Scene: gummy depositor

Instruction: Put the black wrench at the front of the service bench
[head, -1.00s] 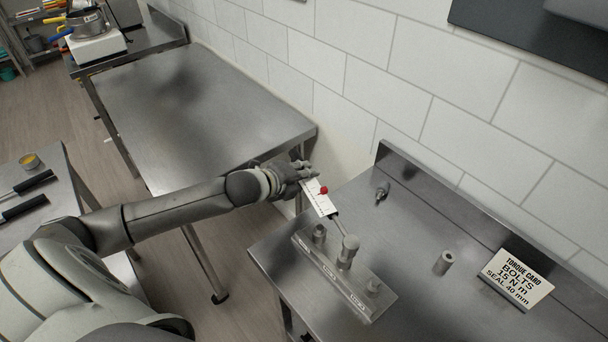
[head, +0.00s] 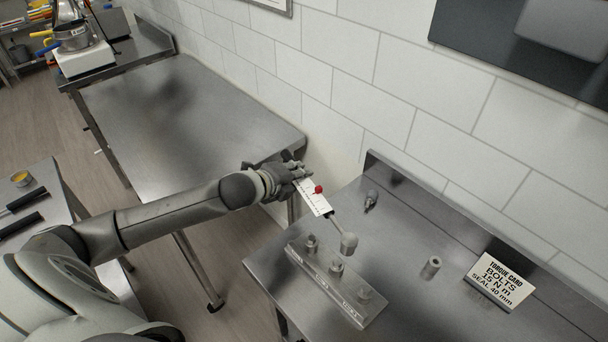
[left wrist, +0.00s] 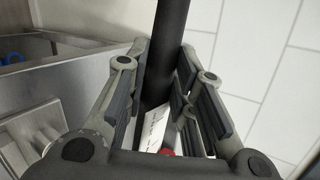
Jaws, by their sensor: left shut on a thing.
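The black wrench has a black handle (left wrist: 165,50), a white scale plate with a red knob (head: 314,198), and a thin shaft ending in a grey socket head (head: 348,243). My left gripper (head: 292,172) is shut on the handle, which runs between its fingers in the left wrist view (left wrist: 160,85). The wrench sticks out over the service bench (head: 410,310), its head above and just behind the middle bolt of a metal block (head: 318,285) and seemingly clear of it. My right gripper is out of view.
A torque card (head: 498,282), a grey cylinder (head: 430,267) and a small metal fitting (head: 371,200) stand on the bench. Another steel table (head: 190,110) is behind my left arm. Two black-handled tools (head: 22,212) lie on the left table. The bench's right front is bare.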

